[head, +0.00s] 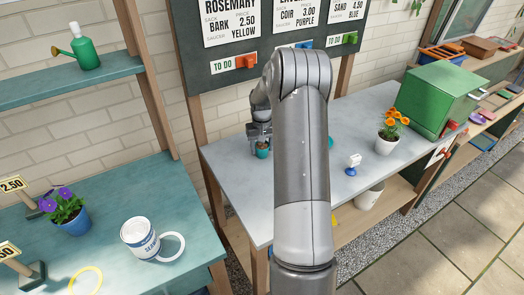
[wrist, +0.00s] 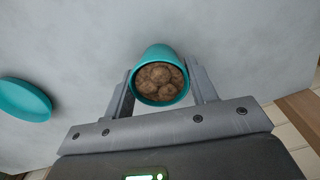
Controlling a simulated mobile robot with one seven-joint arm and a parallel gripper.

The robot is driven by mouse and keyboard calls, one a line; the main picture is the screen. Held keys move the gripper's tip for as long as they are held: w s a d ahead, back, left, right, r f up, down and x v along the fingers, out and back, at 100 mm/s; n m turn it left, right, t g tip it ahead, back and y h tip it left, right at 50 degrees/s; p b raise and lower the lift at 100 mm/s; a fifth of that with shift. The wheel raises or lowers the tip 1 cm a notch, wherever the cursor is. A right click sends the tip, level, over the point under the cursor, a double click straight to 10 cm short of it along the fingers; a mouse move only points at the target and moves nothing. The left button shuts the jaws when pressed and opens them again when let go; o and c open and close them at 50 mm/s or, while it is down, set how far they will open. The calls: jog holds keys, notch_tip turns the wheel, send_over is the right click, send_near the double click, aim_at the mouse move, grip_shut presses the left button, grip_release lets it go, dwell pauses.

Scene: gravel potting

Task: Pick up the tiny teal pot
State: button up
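The tiny teal pot (wrist: 156,51) stands between the two fingers of my gripper (wrist: 160,78) in the wrist view. It holds brown soil with several rounded brown lumps on top. One finger is on each side of it, very close to its wall; I cannot tell whether they touch it. In the head view the pot (head: 262,154) is at the grey table's left part, under my gripper (head: 259,138). It looks upright, and I cannot tell whether it rests on the table.
A teal saucer (wrist: 22,99) lies left of the pot in the wrist view. On the grey table (head: 232,161) are a small white-and-blue item (head: 352,164), a white pot with orange flowers (head: 387,140) and a green box (head: 438,95). My arm hides the table's middle.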

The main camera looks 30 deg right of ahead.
jog(key=c, duration=0.5)
